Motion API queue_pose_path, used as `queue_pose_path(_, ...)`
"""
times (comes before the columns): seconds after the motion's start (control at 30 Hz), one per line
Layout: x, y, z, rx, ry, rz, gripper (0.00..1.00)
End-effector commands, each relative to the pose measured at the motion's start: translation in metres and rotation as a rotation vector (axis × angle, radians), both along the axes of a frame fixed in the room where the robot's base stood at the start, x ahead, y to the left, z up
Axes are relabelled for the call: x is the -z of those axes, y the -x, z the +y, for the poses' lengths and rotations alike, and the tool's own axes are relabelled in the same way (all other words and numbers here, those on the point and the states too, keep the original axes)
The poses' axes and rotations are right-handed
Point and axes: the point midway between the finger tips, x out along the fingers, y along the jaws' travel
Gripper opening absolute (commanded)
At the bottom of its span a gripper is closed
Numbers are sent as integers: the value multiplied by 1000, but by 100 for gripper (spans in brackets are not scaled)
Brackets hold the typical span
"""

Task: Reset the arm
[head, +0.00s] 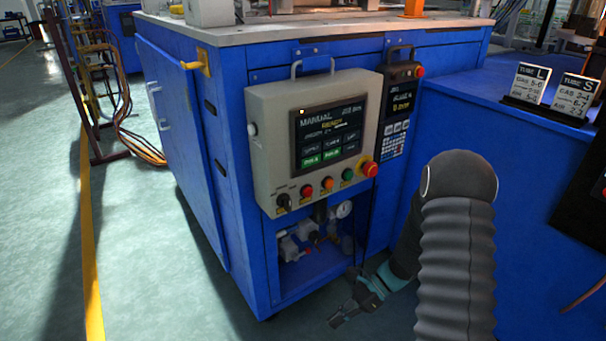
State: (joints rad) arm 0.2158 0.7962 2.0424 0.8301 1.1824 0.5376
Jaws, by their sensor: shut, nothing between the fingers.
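My gripper (345,314) is at the bottom middle of the head view, low in front of the blue machine (180,130). It points down and to the left, with its fingers together and nothing between them. My arm comes up from the bottom right, with a ribbed grey cover and a dark rounded joint, and hides part of the machine's right side. The gripper is beside the lower open bay (300,275), apart from the control panel above.
A beige control panel (270,170) with a screen, coloured buttons and a red stop button (370,169) juts from the machine. A keypad pendant (395,105) hangs beside it. Labelled signs (530,83) stand on the blue surface at right. Open floor (140,240) lies left.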

Motion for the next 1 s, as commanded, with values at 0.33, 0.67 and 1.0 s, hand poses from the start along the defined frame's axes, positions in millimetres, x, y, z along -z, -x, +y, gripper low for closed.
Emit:
queue_pose_path(0.33,-86,38,-32,-469,141,-429,0)
queue_pose_path(0.67,-159,68,-60,-844,287,-735,0)
queue_pose_path(1.0,-231,99,-78,-1120,475,-969,0)
